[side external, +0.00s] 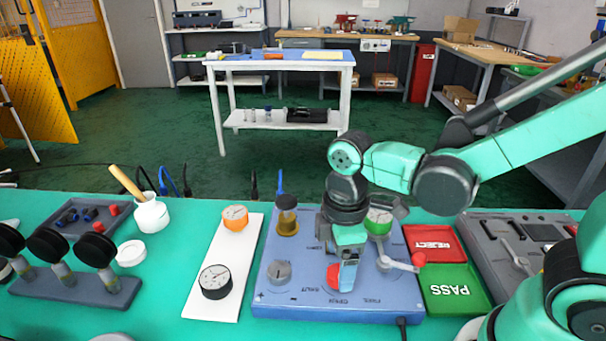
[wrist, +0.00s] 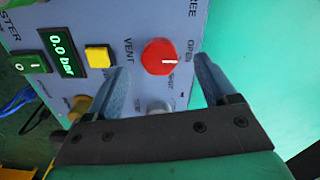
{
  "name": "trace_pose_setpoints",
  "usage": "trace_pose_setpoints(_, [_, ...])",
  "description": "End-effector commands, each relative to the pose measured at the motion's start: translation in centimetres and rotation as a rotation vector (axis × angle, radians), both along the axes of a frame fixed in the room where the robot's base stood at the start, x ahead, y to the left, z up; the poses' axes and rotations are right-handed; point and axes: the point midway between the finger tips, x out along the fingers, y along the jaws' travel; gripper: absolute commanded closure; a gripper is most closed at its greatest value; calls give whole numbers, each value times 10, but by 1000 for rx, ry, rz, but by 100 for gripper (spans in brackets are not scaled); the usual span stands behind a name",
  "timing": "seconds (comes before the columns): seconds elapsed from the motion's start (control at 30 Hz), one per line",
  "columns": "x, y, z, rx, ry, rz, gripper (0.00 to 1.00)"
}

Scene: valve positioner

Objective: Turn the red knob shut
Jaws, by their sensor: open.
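The red knob (wrist: 158,52) stands on the blue-grey panel (side external: 270,300), with a white line on its face pointing to the right in the wrist view. The word OPEN is printed just right of it; a smaller label below it is hard to read. My gripper (wrist: 161,70) is open, pointing down at the panel, with one finger on each side of the knob and gaps visible between. In the side view, my gripper (side external: 347,280) covers much of the red knob (side external: 332,276). I cannot tell how deep the fingers reach around it.
A lever with a red end (side external: 418,260) sits right of my gripper. A grey knob (side external: 279,271) and a brass-based fitting (side external: 287,222) stand to the left. The wrist view shows a 0.0 bar display (wrist: 62,54) and a yellow button (wrist: 98,56). REJECT (side external: 432,243) and PASS (side external: 452,289) trays lie right.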

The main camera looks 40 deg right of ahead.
Motion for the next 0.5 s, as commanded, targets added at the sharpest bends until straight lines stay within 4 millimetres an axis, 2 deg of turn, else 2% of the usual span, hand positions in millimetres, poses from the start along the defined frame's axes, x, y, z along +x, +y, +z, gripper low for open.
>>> trace_pose_setpoints(0.2, [1,0,-20,1,-2,-2,22])
trace_pose_setpoints(0.5, [0,0,-26,1,-3,-2,22])
